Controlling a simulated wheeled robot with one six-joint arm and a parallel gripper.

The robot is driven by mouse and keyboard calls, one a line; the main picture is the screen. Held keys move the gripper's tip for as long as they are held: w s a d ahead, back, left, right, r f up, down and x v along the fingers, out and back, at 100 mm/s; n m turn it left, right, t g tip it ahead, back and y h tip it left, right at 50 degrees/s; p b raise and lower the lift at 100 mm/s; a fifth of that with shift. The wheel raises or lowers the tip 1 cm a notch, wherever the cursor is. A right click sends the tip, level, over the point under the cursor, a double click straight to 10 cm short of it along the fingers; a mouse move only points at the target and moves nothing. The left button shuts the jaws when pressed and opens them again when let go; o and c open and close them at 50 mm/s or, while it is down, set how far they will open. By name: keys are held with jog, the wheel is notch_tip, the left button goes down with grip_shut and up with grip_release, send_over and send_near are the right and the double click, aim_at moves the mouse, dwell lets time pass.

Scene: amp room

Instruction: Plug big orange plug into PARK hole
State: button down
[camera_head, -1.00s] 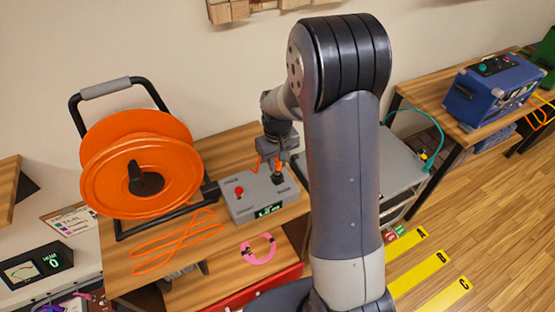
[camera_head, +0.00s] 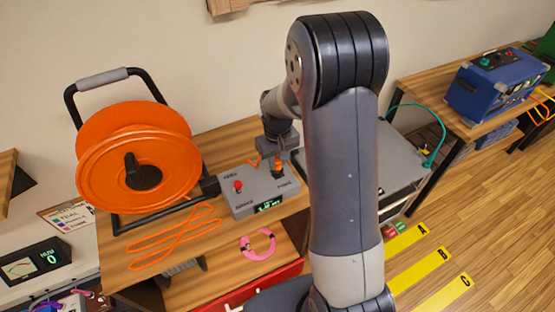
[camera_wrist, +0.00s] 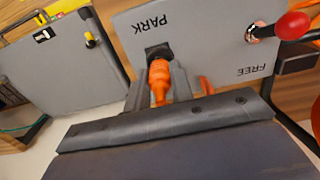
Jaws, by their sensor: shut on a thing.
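The big orange plug (camera_wrist: 160,80) is between the fingers of my gripper (camera_wrist: 158,92), which is shut on it, in the wrist view. The plug's front end meets the dark PARK hole (camera_wrist: 158,50) in the grey box. I cannot tell how deep it sits. The grey box (camera_head: 245,207) stands on the wooden table in the head view, with a red-knobbed lever on it. My gripper (camera_head: 279,158) is over the box's right part there, largely hidden by my wrist. Some orange shows beside it.
A large orange cable reel (camera_head: 105,175) stands left of the box. A loop of orange cable (camera_head: 175,240) and a pink ring (camera_head: 258,245) lie in front. A grey cart (camera_head: 405,165) is at the right, with a teal cable on it.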

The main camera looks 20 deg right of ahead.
jog(key=c, duration=1.1)
grip_release()
jog(key=shift+c, duration=0.2)
notch_tip(320, 180, up, 11)
jog(key=shift+b, duration=0.45)
jog(key=shift+f, duration=0.15)
notch_tip(320, 180, down, 10)
jog(key=shift+w+r+p, duration=0.1)
jog(key=shift+r+p, duration=0.05)
jog(key=shift+p, duration=0.8)
jog(key=shift+r+p, duration=0.45)
jog(key=shift+r, duration=0.3)
jog(key=shift+f, duration=0.1)
